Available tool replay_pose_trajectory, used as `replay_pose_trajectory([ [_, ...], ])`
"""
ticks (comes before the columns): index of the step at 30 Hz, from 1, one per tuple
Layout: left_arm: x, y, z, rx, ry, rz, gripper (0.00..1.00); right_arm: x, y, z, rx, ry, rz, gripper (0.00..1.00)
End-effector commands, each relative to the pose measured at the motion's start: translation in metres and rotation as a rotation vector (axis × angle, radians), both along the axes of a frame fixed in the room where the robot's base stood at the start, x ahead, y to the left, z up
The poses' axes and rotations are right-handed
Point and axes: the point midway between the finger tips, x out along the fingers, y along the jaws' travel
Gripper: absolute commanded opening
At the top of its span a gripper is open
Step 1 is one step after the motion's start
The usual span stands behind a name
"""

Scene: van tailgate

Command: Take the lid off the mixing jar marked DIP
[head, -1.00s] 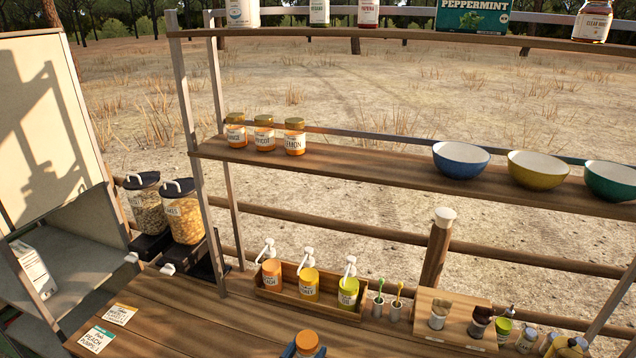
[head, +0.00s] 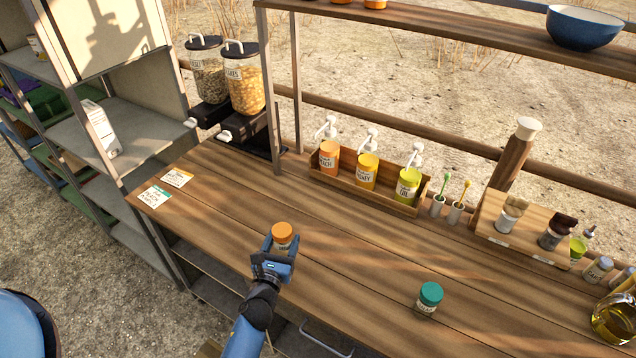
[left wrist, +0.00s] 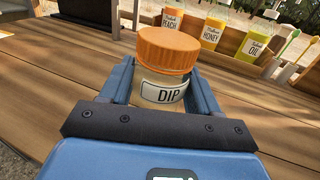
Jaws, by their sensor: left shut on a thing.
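The mixing jar marked DIP (left wrist: 165,88) stands between the fingers of my left gripper in the left wrist view. Its orange lid (left wrist: 167,50) is on top of it. The left gripper is shut on the jar's body, below the lid. The jar looks upright; I cannot tell whether its base touches the counter. My right gripper is not in view.
A teal-lidded jar (head: 429,296) stands to the right on the counter (head: 340,255). A wooden caddy (head: 345,190) holds pump bottles behind. Two label cards (head: 155,195) lie at the left. Two dispensers (head: 243,85) stand at back left. A glass jug (head: 614,320) is at far right.

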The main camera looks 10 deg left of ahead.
Motion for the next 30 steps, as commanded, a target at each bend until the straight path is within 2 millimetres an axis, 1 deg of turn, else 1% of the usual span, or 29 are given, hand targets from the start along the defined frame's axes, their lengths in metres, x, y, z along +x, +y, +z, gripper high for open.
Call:
replay_pose_trajectory([
  [8, -0.001, -0.006, 0.000, 0.001, -0.004, -0.020, 0.07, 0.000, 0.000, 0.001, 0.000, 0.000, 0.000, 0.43],
  [20, -0.003, -0.028, -0.005, 0.000, 0.000, -0.095, 0.07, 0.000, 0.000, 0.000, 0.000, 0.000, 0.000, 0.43],
  [30, -0.010, -0.090, -0.017, -0.001, -0.001, -0.302, 0.07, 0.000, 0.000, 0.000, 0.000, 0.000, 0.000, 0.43],
])
